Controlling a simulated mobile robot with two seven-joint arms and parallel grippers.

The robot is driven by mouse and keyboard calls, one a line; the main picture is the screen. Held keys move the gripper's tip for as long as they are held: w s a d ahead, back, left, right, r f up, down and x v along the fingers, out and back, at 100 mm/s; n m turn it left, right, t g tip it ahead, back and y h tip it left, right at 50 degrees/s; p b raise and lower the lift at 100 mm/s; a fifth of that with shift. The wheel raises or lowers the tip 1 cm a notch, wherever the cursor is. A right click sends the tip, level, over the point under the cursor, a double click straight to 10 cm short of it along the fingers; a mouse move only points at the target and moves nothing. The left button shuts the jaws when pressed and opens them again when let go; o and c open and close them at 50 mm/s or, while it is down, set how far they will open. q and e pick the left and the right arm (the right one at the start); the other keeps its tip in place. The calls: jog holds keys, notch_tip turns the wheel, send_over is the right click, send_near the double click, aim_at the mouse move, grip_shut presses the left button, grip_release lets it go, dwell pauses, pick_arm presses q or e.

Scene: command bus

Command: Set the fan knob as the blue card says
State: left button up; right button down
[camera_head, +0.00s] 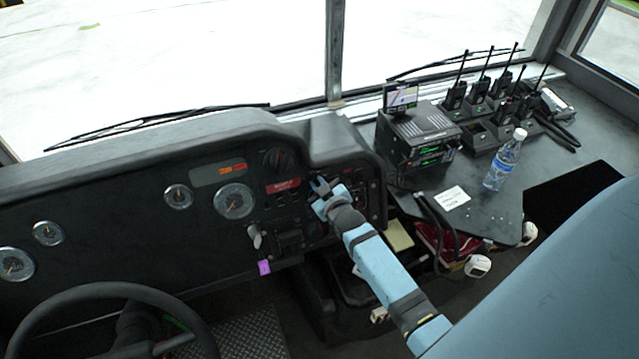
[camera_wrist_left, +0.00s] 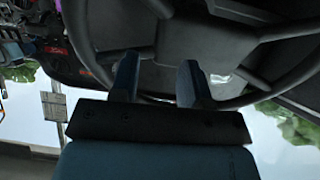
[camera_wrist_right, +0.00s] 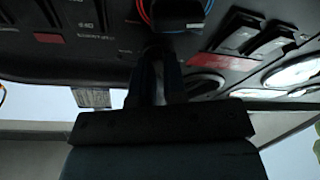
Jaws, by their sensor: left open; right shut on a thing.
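My right gripper (camera_head: 322,187) reaches the right part of the dashboard in the head view. In the right wrist view its fingers (camera_wrist_right: 158,68) are close together, shut on a dark knob that they mostly hide; I take it for the fan knob. A black knob with a red and blue ring (camera_wrist_right: 178,14) shows just beyond the fingertips. My left gripper (camera_wrist_left: 158,78) is open and empty near the steering wheel in the left wrist view; it is outside the head view. I cannot make out a blue card in any view.
The steering wheel (camera_head: 115,291) is at the lower left. A purple tag (camera_head: 264,267) hangs below the dash.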

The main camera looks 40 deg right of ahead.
jog(key=shift+w+r+m+h, duration=0.1)
jog(key=shift+r+m+h, duration=0.15)
jog(key=shift+m, duration=0.55)
jog(key=c, duration=1.2)
grip_release()
jog(key=shift+f, duration=0.2)
